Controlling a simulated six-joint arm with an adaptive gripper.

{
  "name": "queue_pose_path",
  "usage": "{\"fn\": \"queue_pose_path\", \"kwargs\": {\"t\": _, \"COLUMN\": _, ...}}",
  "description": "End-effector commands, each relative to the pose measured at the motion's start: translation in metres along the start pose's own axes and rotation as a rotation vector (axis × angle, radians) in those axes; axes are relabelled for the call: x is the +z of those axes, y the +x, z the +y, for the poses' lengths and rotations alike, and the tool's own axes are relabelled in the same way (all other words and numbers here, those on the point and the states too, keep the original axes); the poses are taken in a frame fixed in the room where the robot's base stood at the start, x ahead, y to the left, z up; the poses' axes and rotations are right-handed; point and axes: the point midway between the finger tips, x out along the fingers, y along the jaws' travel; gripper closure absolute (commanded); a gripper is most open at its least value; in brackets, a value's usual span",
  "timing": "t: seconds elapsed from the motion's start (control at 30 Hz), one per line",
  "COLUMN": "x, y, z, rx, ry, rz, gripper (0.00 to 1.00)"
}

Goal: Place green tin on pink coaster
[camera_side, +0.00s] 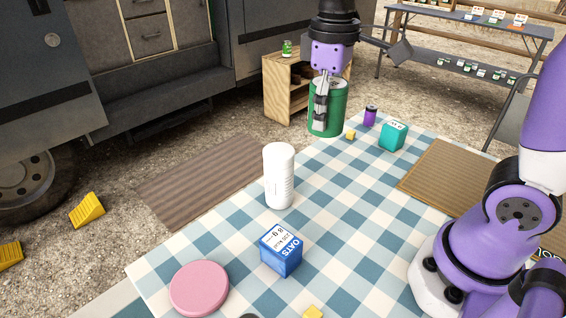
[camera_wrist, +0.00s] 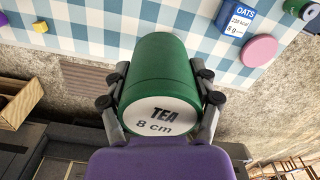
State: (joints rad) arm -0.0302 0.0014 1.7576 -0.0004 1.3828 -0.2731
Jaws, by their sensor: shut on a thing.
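The green tin (camera_side: 327,107) is held upright in my gripper (camera_side: 321,100) near the far edge of the checked table. In the wrist view the tin (camera_wrist: 160,85) fills the middle, its end reading "TEA 8 cm". The fingers of my gripper (camera_wrist: 160,100) are shut on both its sides. The tin seems to be above the tabletop, but its exact height is hard to tell. The pink coaster (camera_side: 199,287) lies flat on the near left of the table, well away from the tin. It also shows at the upper right of the wrist view (camera_wrist: 259,50). Nothing is on it.
A white cylinder (camera_side: 279,176) and a blue oats box (camera_side: 281,249) stand between the tin and the coaster. A teal box (camera_side: 392,135), a purple can (camera_side: 370,115) and small yellow cubes (camera_side: 313,312) are also on the checked cloth (camera_side: 345,215). A brown mat (camera_side: 450,178) lies at right.

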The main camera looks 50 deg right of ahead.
Motion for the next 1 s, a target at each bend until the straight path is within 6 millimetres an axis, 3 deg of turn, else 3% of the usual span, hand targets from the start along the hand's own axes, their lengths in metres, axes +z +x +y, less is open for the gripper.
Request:
{"fn": "queue_pose_path", "kwargs": {"t": 0.17, "x": -0.021, "y": -0.001, "z": -0.040, "rx": 0.000, "ry": -0.035, "rz": 0.000, "gripper": 0.85}}
{"fn": "queue_pose_path", "kwargs": {"t": 0.27, "x": -0.034, "y": -0.002, "z": -0.074, "rx": 0.000, "ry": -0.058, "rz": 0.000, "gripper": 0.85}}
{"fn": "queue_pose_path", "kwargs": {"t": 0.43, "x": -0.044, "y": -0.002, "z": -0.160, "rx": 0.000, "ry": -0.107, "rz": 0.000, "gripper": 0.85}}
{"fn": "queue_pose_path", "kwargs": {"t": 0.5, "x": -0.041, "y": -0.001, "z": -0.200, "rx": -0.001, "ry": -0.126, "rz": 0.001, "gripper": 0.85}}
{"fn": "queue_pose_path", "kwargs": {"t": 0.6, "x": -0.031, "y": 0.000, "z": -0.244, "rx": -0.001, "ry": -0.144, "rz": 0.001, "gripper": 0.85}}
{"fn": "queue_pose_path", "kwargs": {"t": 0.8, "x": -0.011, "y": 0.001, "z": -0.296, "rx": -0.002, "ry": -0.163, "rz": 0.002, "gripper": 0.85}}
{"fn": "queue_pose_path", "kwargs": {"t": 0.93, "x": 0.001, "y": 0.002, "z": -0.317, "rx": -0.002, "ry": -0.172, "rz": 0.002, "gripper": 0.85}}
{"fn": "queue_pose_path", "kwargs": {"t": 1.0, "x": -0.001, "y": 0.017, "z": -0.313, "rx": 0.001, "ry": -0.166, "rz": -0.002, "gripper": 0.85}}
